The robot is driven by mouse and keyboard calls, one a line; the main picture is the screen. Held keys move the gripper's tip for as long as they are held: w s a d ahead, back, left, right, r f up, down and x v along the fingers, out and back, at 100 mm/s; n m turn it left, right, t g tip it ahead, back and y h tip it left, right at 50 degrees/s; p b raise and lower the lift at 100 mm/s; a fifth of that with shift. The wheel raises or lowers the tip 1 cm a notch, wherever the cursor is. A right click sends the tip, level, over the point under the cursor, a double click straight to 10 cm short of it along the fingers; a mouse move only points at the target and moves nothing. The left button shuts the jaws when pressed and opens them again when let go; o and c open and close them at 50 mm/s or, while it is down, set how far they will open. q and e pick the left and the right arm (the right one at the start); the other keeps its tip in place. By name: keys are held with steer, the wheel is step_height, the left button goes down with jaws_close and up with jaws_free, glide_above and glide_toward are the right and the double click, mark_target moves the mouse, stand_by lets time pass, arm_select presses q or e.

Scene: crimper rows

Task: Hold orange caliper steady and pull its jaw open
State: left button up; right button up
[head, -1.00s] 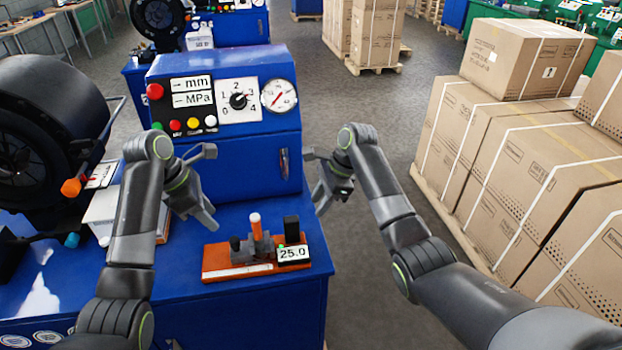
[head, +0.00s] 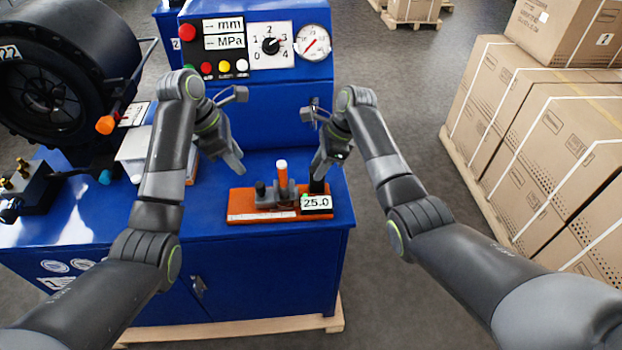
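The orange caliper (head: 248,204) lies on the blue bench top near its front edge. It carries an upright orange post with a white tip (head: 283,180), dark jaw blocks and a display reading 25.0 (head: 316,203). My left gripper (head: 240,131) is open and empty, above and to the left of the caliper. My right gripper (head: 311,147) is open, above the caliper's right end. Its lower finger overlaps the dark upright block behind the display; I cannot tell whether they touch.
A blue control panel (head: 262,85) with buttons, a dial and a gauge stands behind the caliper. A black wheel-shaped machine (head: 60,75) is at the left, with a white box (head: 135,150) beside it. Strapped cartons (head: 545,140) stand at the right across open floor.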

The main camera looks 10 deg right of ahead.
mark_target(311, 180)
steer(key=x, duration=0.6)
jaws_close()
arm_select(q)
steer(key=shift+c, duration=0.5)
